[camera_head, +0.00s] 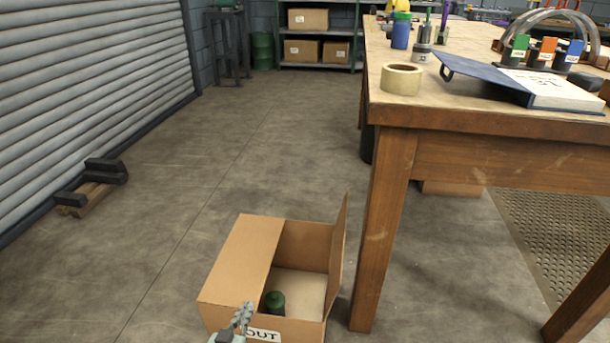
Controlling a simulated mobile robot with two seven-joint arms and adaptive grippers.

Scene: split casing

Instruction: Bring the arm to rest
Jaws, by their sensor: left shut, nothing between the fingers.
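My left gripper (241,321) shows at the bottom edge, in front of the near left side of an open cardboard box (239,262). Its fingers are shut with nothing between them. The rest of the left arm is out of the picture. The box stands on the floor beside the table leg and bears a label whose visible letters read "OUT". A dark green cylindrical thing (275,302) is inside the box near its front wall. My right gripper is not in view.
A wooden workbench (430,119) stands at the right, with a tape roll (402,79), a blue binder (500,83) and a blue bottle (401,30) on top. Dark blocks on wood (92,187) lie by the shutter at left. The floor between is clear.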

